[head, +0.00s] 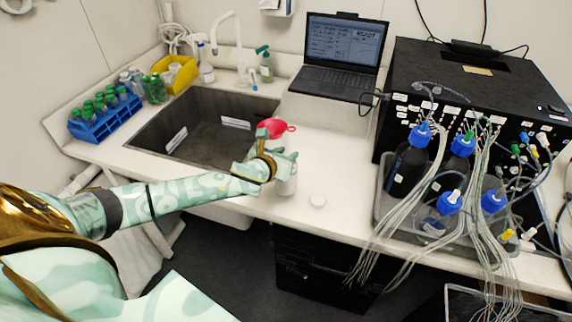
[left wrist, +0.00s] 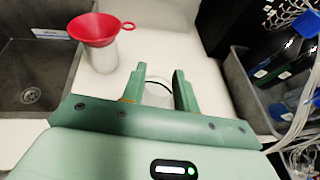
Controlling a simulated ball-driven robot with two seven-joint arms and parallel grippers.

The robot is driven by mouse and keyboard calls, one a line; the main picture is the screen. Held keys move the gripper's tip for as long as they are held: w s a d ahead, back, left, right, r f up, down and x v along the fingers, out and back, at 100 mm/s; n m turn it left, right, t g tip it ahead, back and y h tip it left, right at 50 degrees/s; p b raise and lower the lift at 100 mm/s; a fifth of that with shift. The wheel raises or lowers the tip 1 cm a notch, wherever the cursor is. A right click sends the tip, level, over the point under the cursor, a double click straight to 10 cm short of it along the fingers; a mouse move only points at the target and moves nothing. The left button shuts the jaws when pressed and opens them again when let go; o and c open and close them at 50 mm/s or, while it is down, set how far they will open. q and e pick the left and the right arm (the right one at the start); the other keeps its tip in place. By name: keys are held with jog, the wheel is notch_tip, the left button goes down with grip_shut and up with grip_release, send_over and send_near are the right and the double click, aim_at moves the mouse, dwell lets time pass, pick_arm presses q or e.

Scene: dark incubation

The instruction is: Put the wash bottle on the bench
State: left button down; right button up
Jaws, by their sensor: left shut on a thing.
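My left gripper (head: 289,160) is over the bench (head: 335,165), to the right of the sink. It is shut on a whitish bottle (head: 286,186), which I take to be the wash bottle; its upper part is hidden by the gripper. In the left wrist view the bottle (left wrist: 157,94) shows pale between the two fingers (left wrist: 159,76). I cannot tell whether its base touches the bench. My right gripper is not in view.
A red funnel (head: 273,128) sits on a pale container just behind my left gripper. The sink (head: 195,125) is left, a laptop (head: 341,60) behind, a grey tray (head: 385,207) of blue-capped bottles right.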

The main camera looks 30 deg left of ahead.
aim_at(288, 187)
pick_arm(q)
jog(key=shift+w+f+b, duration=0.2)
jog(key=shift+f+b, duration=0.3)
jog(key=shift+f, duration=1.35)
jog(key=c, duration=1.1)
grip_release()
